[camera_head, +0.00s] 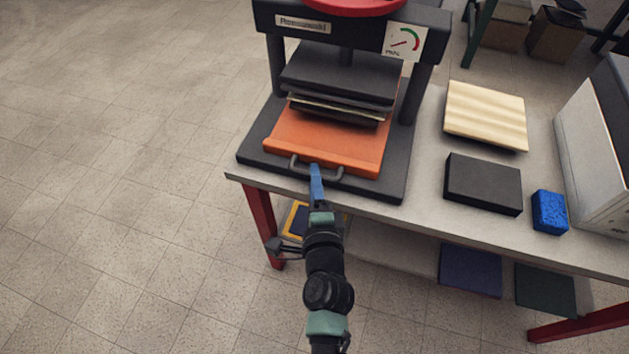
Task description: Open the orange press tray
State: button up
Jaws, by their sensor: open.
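The orange press tray (318,143) lies flat in the dark press (344,72), with a stack of dark and pale sheets on its back part under the press plate. A grey bar handle (331,178) is on the tray's front edge. My gripper (315,168) has blue fingers and reaches up to the middle of this handle. The fingertips overlap the handle in this view, and I cannot tell whether they touch it. The gap between the fingers is hard to see from here.
The press stands at the left end of a grey table (425,209). To its right are a cream ribbed block (486,114), a black block (483,184), a blue sponge (549,212) and a white box (601,150). A lower shelf holds dark flat pieces. The floor left is clear.

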grip_shut()
dwell(1.4)
